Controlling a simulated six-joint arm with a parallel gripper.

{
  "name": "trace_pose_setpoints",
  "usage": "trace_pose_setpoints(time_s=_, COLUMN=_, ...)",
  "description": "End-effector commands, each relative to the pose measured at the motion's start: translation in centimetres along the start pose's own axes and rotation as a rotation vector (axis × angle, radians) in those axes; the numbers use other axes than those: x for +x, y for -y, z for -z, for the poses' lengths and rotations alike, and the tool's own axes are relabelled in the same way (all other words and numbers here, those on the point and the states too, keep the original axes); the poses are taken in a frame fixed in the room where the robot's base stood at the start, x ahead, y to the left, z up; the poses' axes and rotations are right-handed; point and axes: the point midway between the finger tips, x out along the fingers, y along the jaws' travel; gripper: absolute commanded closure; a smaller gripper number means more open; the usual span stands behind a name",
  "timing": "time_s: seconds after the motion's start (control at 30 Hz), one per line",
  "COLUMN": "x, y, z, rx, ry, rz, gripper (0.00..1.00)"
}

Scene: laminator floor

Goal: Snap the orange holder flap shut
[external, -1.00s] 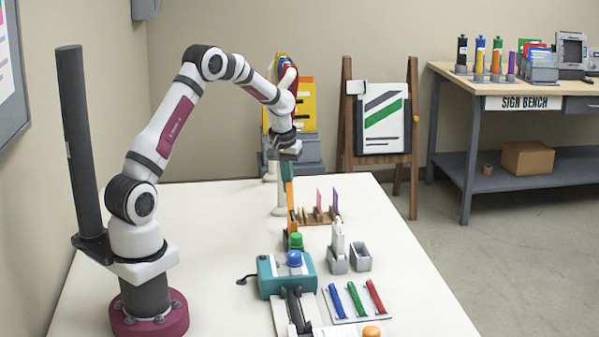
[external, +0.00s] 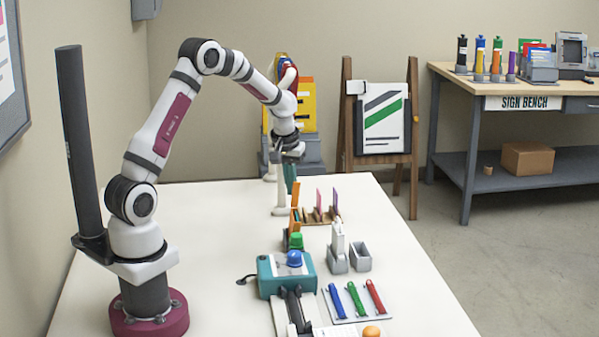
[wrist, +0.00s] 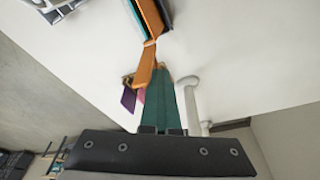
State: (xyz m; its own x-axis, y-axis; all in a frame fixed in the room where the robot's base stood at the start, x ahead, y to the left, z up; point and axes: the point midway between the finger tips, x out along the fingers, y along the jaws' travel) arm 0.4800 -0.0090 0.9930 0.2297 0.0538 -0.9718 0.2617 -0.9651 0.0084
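The orange holder (external: 296,222) stands on the white table beyond the teal machine. Its orange flap (external: 295,193) stands up, raised. In the wrist view the flap (wrist: 145,66) meets the longer orange body (wrist: 149,16) at a pale joint, at an angle to it. My gripper (external: 290,190) points down close to the flap's upper end. Its two teal fingers lie nearly side by side and look shut with nothing between them; they also show in the wrist view (wrist: 172,72). The fingertips appear beside the flap; I cannot tell whether they touch it.
A wooden rack (external: 319,215) with coloured cards stands just right of the holder. A white post (external: 281,190) stands close behind the fingers. A green knob (external: 296,241), the teal machine (external: 286,275) and grey bins (external: 360,257) stand nearer. The left table area is clear.

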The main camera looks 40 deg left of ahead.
Motion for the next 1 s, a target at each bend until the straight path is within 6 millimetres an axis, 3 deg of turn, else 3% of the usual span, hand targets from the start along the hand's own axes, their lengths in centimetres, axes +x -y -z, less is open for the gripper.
trace_pose_setpoints(time_s=0.03, x=1.1, y=-0.2, z=-2.1, rx=0.009, ry=0.054, rz=0.009, gripper=1.0)
trace_pose_setpoints(time_s=0.2, x=0.9, y=-0.6, z=-2.6, rx=0.009, ry=0.053, rz=0.009, gripper=1.0)
trace_pose_setpoints(time_s=0.33, x=0.4, y=-0.5, z=-2.3, rx=0.008, ry=0.05, rz=0.009, gripper=1.0)
trace_pose_setpoints(time_s=0.8, x=-4.8, y=-0.1, z=0.0, rx=0.005, ry=0.037, rz=0.007, gripper=1.0)
trace_pose_setpoints(time_s=1.0, x=-6.0, y=0.0, z=0.5, rx=0.004, ry=0.037, rz=0.007, gripper=1.0)
